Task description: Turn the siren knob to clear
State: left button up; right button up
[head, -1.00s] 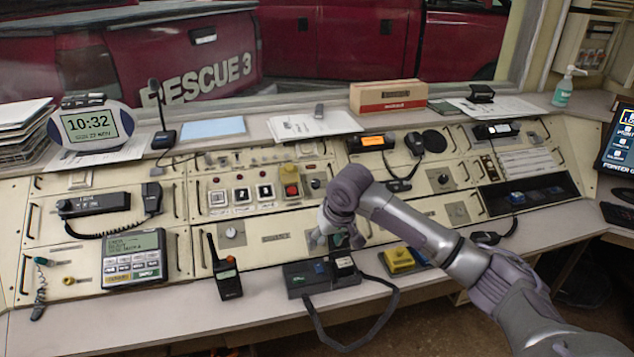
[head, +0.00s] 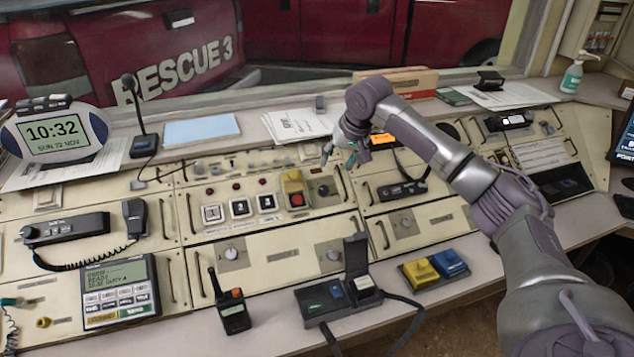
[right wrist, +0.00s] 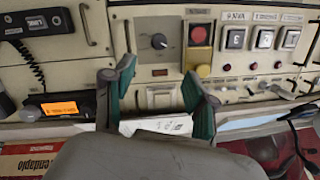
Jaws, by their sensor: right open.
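A black knob (head: 323,189) on a dark square plate sits on the sloped console, just right of a red button in a yellow housing (head: 296,190). It also shows in the right wrist view (right wrist: 159,41), near the top and roughly between the fingers. Its label is too small to read. My right gripper (head: 340,158) is open and empty, above and behind the knob in the head view. Its green-padded fingers show in the right wrist view (right wrist: 158,78), apart from the knob. My left gripper is out of view.
Square white-framed buttons (head: 240,207) stand left of the yellow housing. Other knobs sit below (head: 231,253) and to the right (head: 404,223). A radio with an orange screen (right wrist: 60,108) is close to the gripper. A handheld radio (head: 231,305) stands on the front ledge.

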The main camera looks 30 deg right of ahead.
send_near(325, 190)
jog(key=f, duration=0.1)
jog(key=x, duration=0.6)
jog(key=shift+w+a+f+p, duration=0.1)
jog(key=shift+w+f+p, duration=0.05)
jog(key=shift+w+p, duration=0.2)
jog(key=shift+w+f, duration=0.15)
jog(key=shift+f, duration=0.2)
jog(key=shift+w+f, duration=0.2)
jog(key=shift+f, duration=0.1)
jog(key=shift+c, duration=0.2)
jog(key=c, duration=0.5)
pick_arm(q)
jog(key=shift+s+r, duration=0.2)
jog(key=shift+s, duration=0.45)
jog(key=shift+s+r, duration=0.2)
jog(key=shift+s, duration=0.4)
pick_arm(e)
grip_shut()
